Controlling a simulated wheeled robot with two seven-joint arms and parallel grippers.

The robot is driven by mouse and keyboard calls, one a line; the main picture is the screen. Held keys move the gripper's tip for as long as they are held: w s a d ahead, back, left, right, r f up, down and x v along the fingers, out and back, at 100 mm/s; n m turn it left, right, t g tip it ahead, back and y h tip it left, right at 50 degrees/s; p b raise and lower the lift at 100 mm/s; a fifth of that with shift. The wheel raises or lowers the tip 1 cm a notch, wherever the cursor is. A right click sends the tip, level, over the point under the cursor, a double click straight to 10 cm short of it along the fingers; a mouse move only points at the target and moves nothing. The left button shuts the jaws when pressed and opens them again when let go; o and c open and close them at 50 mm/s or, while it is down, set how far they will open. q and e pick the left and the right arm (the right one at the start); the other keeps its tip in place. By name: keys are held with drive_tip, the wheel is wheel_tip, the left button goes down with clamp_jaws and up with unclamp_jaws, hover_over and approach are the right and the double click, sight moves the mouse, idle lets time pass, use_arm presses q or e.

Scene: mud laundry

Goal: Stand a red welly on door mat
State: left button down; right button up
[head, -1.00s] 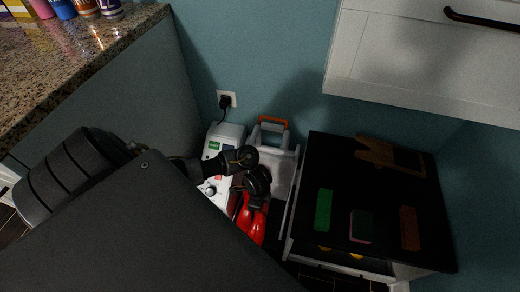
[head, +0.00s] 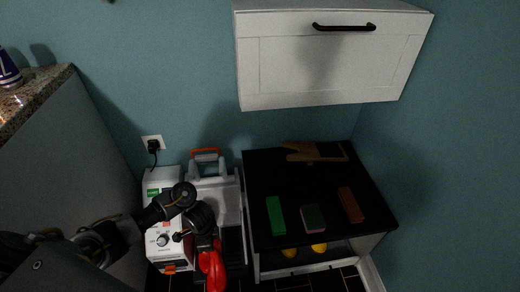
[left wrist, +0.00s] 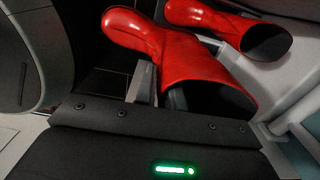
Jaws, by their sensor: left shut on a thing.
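A red welly (left wrist: 180,50) shows large in the left wrist view, its dark opening toward my gripper. My left gripper (left wrist: 160,98) is shut on its shaft near the rim; one finger is outside, the other seems to be inside the opening. In the head view my left gripper (head: 205,240) is above the red of the wellies (head: 212,268), partly hiding them. A second red welly (left wrist: 232,25) lies beside the first, toward the upper right of the left wrist view. No door mat can be made out for certain. My right gripper is not in view.
A white machine (head: 166,240) with a dial stands left of the wellies. A pale carrier with an orange handle (head: 206,155) stands behind. A black-topped cabinet (head: 300,185) with sponges on it is close on the right. A white wall cabinet (head: 325,60) hangs above.

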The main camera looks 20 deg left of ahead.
use_arm(q)
drive_tip(key=shift+w+d+r, duration=0.3)
drive_tip(key=shift+w+r, duration=0.2)
drive_tip(key=shift+r, duration=0.3)
drive_tip(key=shift+s+r, duration=0.15)
drive_tip(key=shift+r, duration=0.45)
drive_tip(key=w+d+r, duration=0.2)
drive_tip(key=d+r, duration=0.1)
drive_tip(key=r, duration=0.9)
drive_tip(key=w+d+r, duration=0.2)
drive_tip(key=d+r, duration=0.1)
drive_tip(key=r, duration=1)
drive_tip(key=w+d+r+n, duration=0.1)
drive_tip(key=w+d+r, duration=0.1)
drive_tip(key=r, duration=1.1)
drive_tip(key=shift+d+r, duration=0.15)
drive_tip(key=shift+d, duration=0.35)
